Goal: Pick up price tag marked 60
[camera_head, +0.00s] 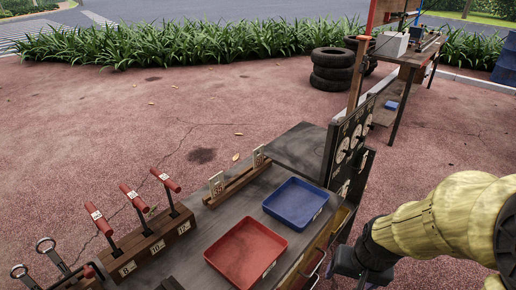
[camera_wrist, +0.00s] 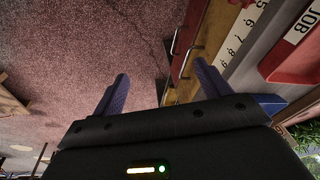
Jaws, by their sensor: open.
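Two small pale tags stand upright in a slotted wooden rail (camera_head: 238,183) on the cart top. One is the left tag (camera_head: 217,184), the other the right tag (camera_head: 258,155). Their markings are too small to read, so I cannot tell which one is marked 60. My gripper (camera_wrist: 160,68) is open, with nothing between its two blue fingers. In the head view it is at the lower right, beside the cart and well away from the tags. The tags do not show in the wrist view.
A red tray (camera_head: 246,250) and a blue tray (camera_head: 296,203) sit on the cart top. Several red-handled tools stand in a wooden block (camera_head: 150,250) at left. An upright dark panel (camera_head: 347,145) rises at the cart's right end. Tyres (camera_head: 333,69) and a workbench (camera_head: 407,58) stand farther back.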

